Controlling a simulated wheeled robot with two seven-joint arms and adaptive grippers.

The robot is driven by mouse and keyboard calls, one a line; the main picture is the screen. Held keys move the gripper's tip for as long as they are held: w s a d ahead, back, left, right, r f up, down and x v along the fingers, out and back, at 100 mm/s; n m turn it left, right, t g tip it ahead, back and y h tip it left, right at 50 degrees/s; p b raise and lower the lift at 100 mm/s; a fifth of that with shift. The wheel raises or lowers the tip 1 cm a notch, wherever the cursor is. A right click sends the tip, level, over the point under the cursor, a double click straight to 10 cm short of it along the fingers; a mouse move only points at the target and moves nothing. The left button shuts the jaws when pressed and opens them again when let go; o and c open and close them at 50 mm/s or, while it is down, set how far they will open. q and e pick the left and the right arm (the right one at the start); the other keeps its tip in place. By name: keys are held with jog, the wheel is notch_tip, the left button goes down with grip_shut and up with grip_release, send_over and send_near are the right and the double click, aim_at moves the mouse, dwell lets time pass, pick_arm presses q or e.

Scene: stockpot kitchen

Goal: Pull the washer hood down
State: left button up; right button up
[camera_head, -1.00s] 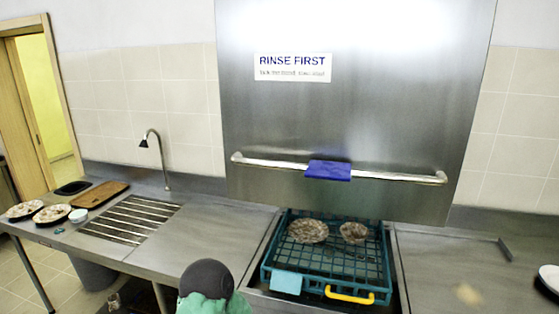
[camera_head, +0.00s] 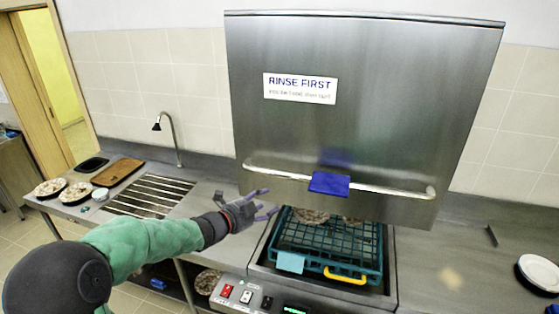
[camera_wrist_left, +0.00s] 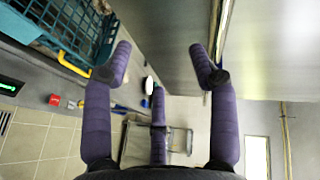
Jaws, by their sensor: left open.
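The washer hood (camera_head: 370,110) is a large steel panel, raised above the wash bay. A silver handle bar (camera_head: 400,189) runs across its lower front, with a blue grip (camera_head: 329,183) at its middle. My left gripper (camera_head: 268,203) is open and empty. It is near the left end of the bar, below and in front of it, and appears apart from it. In the left wrist view its purple fingers (camera_wrist_left: 160,58) are spread with nothing between them, and the steel hood fills the upper right. My right gripper is not in view.
Under the hood sits a teal rack (camera_head: 318,262) with a yellow handle (camera_head: 345,276), holding dishes partly hidden by the hood. Control buttons (camera_head: 246,296) line the front edge. A tap (camera_head: 170,135) and dirty plates (camera_head: 76,192) are at left. The right counter (camera_head: 430,265) is mostly clear.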

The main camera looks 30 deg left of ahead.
aim_at(280, 177)
pick_arm(q)
notch_tip(280, 177, up, 7)
jog(key=s+a+m+p, duration=0.1)
jog(key=s+m, duration=0.1)
jog(key=shift+t, duration=0.3)
jog(key=x, duration=0.3)
jog(key=p+x, duration=0.1)
jog(key=x, duration=0.7)
jog(key=shift+w+a+f, duration=0.1)
jog(key=shift+a+f, duration=0.05)
jog(key=shift+a, duration=0.15)
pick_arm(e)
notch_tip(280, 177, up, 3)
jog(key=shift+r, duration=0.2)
pick_arm(q)
grip_shut()
